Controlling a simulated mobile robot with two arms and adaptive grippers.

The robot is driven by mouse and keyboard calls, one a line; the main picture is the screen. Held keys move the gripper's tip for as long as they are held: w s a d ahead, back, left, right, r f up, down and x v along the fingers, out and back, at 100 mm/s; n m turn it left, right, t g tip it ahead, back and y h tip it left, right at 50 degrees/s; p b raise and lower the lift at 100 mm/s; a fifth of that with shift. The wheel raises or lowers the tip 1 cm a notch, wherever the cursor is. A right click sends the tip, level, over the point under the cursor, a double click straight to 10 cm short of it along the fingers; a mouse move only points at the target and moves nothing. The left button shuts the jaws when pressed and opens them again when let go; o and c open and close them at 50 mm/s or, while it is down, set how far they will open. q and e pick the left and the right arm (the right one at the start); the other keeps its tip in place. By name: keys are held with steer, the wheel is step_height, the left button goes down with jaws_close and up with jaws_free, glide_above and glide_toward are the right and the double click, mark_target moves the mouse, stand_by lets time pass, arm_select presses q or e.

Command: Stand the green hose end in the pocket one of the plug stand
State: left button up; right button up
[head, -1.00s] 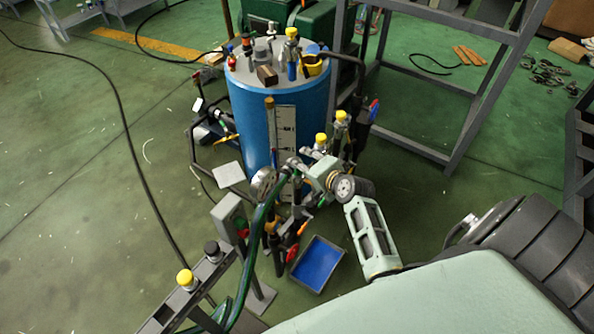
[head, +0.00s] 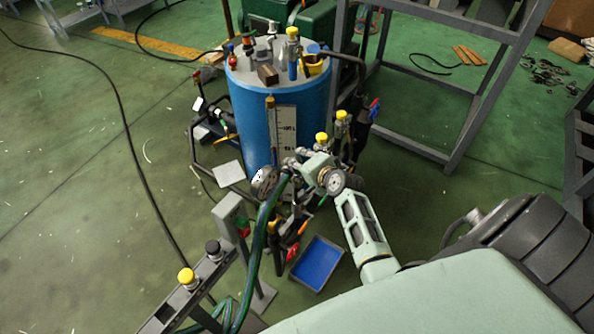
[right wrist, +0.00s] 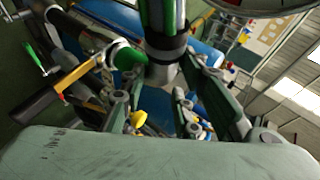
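My right gripper (head: 291,165) reaches in beside the blue drum. It is shut on the end of the green hose (head: 259,240). In the right wrist view the hose's dark collar and metal tip (right wrist: 165,60) sit between the fingers (right wrist: 163,92), and the hose runs up out of the picture. In the head view the hose hangs in a curve to the lower left. A grey rail (head: 222,264) at the lower left carries a yellow-topped plug (head: 187,277) and a black-topped plug (head: 213,249); it looks like the plug stand. I cannot tell which pocket is one. My left gripper is not in view.
The blue drum (head: 257,125) with fittings on top stands behind my right gripper. A round gauge (head: 265,181) and pipes crowd its left side. A blue tray (head: 318,263) lies on the floor. A grey frame (head: 445,85) stands at right. The left floor is mostly clear.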

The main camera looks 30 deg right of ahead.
steer(key=shift+s, duration=0.1)
jaws_close()
steer(key=shift+f, duration=0.1)
